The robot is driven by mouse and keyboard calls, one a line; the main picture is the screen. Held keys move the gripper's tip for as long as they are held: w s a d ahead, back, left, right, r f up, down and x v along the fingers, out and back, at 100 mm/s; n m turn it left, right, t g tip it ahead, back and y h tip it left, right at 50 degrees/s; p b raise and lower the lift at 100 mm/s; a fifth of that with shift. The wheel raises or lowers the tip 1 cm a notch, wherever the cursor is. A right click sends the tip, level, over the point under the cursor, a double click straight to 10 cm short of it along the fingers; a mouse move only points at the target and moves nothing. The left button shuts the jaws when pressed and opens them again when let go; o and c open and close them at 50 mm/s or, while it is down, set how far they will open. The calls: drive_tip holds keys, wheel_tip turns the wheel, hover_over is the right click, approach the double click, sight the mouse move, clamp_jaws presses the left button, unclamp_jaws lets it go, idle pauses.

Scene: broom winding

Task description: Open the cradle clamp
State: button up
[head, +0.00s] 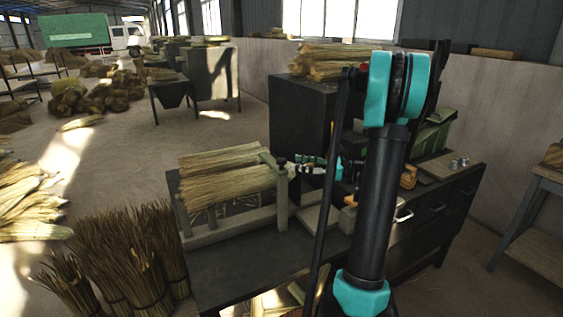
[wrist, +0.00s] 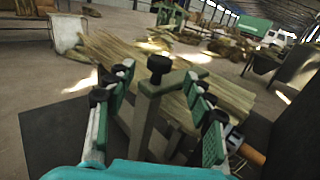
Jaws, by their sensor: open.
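The cradle (head: 205,236) stands on the dark workbench and holds a bundle of straw (head: 225,178), which also shows in the wrist view (wrist: 232,95). The clamp bar (head: 268,158) lies across the top of the straw near its right end, so the clamp looks closed. A black knob (head: 281,161) tops the clamp's near post; the knob (wrist: 159,66) and post (wrist: 143,122) show clearly in the wrist view. My gripper (head: 308,166) is just right of the knob. Its fingers (wrist: 161,84) are open on either side of the knob in the picture; contact is not visible.
My arm hides part of the bench (head: 225,272) and the dark cabinet (head: 297,115) behind it. Bundles of brown twigs (head: 120,255) stand at the bench's left. Small metal cups (head: 459,162) stand at the bench's right end.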

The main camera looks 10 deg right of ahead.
sight(281, 159)
drive_tip(key=x, duration=0.7)
drive_tip(key=shift+c, duration=0.4)
clamp_jaws()
